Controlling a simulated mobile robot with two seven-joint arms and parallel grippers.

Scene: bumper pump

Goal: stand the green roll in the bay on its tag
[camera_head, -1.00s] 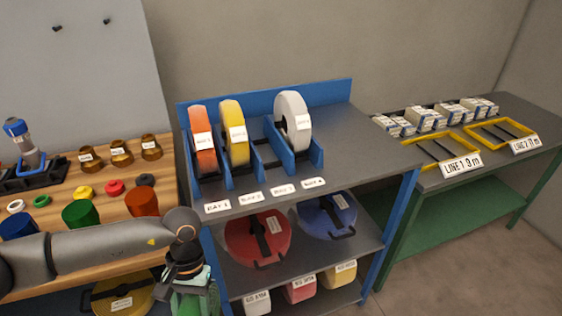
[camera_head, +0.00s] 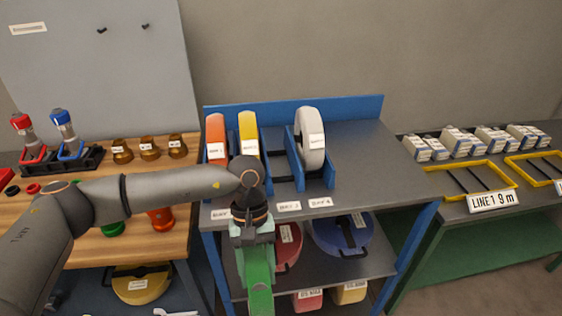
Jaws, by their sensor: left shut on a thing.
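The green roll (camera_head: 260,288) hangs upright, edge-on, in front of the blue rack shelf, its lower end cut off by the picture's bottom. My left gripper (camera_head: 256,252) points down and is shut on its top; the fingertips are hard to see. The roll's own tag does not show. On the rack top, an orange roll (camera_head: 216,135), a yellow roll (camera_head: 249,130) and a white roll (camera_head: 310,140) stand between blue dividers (camera_head: 296,160). The bay between yellow and white looks empty, partly hidden by my arm. My right gripper is not in view.
Bay tags (camera_head: 289,206) line the shelf's front edge; my arm hides one. A red reel (camera_head: 287,243) and a blue reel (camera_head: 342,232) lie on the shelf below. A wooden bench (camera_head: 165,245) stands left, a green table (camera_head: 455,255) right. The rack top's right side is clear.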

